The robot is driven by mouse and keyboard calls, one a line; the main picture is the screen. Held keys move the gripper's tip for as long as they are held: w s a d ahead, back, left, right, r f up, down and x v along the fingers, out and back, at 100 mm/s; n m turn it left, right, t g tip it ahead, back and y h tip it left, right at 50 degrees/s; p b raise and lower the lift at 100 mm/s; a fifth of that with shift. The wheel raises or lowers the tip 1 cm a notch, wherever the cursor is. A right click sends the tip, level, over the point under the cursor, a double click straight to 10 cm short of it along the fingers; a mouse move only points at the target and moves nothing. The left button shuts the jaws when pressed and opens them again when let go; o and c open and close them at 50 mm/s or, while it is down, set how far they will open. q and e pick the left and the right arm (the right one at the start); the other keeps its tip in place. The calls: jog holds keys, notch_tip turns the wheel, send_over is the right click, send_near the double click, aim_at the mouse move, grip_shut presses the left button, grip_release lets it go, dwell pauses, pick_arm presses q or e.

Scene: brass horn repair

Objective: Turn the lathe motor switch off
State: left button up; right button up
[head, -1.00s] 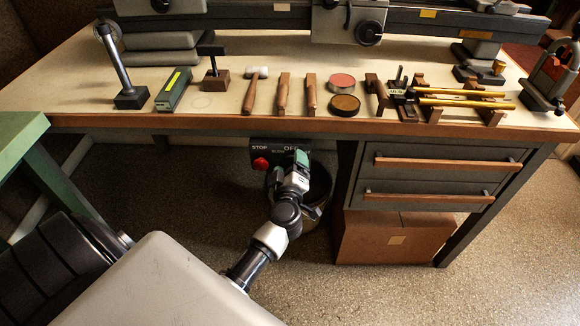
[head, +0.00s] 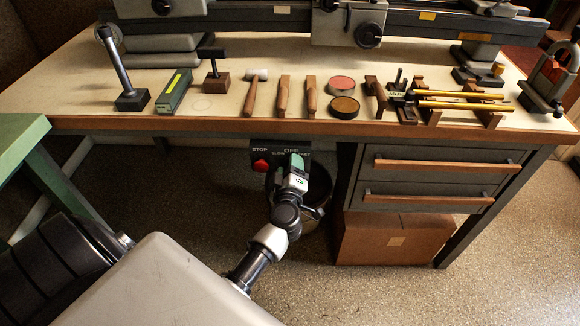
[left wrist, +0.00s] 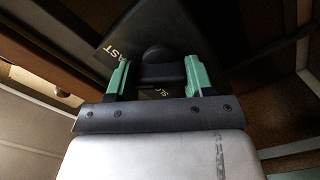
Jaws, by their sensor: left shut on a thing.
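My left gripper (head: 297,161) is at the panel's right part and covers the switch knob there. Which mark the knob points to I cannot tell. My right gripper is not in view.
The bench top (head: 225,103) above carries the lathe (head: 348,20) and a row of hand tools. Drawers (head: 430,181) stand right of my arm, with a cardboard box (head: 390,240) below. A dark round bin (head: 318,190) is behind my gripper. A green table (head: 20,135) is at left.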

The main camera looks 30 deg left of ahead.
pick_arm(q)
jog(key=n, duration=0.3)
jog(key=shift+p, duration=0.3)
jog(key=shift+f+n, duration=0.1)
jog(key=shift+n, duration=0.7)
jog(key=shift+a+n, duration=0.1)
jog(key=shift+n, duration=0.8)
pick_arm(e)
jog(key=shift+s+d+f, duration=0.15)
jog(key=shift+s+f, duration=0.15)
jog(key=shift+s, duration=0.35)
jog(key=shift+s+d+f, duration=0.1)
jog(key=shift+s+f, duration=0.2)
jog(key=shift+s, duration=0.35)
pick_arm(q)
jog(key=o, duration=0.9)
jog(key=shift+o, duration=0.2)
